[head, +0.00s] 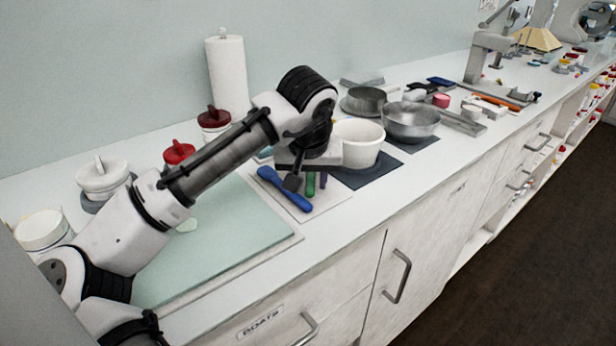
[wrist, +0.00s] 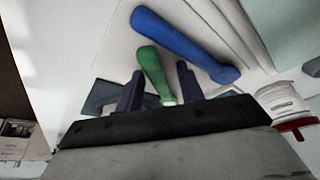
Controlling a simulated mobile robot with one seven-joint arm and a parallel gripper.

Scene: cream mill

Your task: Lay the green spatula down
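The green spatula (head: 310,185) shows mainly its handle, low over the pale mat (head: 338,192) near the counter front; I cannot tell if it rests there. In the wrist view the green handle (wrist: 150,68) stands out between my two dark fingers. My gripper (head: 307,182) points down around it. The fingers in the wrist view (wrist: 160,80) are apart, with a gap beside the handle, clearest on the right. The spatula's other end is hidden behind my gripper. A blue spatula (head: 285,190) lies on the mat just left; it also shows in the wrist view (wrist: 182,40).
A white tub (head: 358,146) stands on a dark mat (head: 372,173) close right of my gripper, with a metal bowl (head: 411,122) beyond. A green board (head: 235,235) lies left, mostly bare. Red-lidded jars (head: 178,153) and a paper roll (head: 227,75) stand behind.

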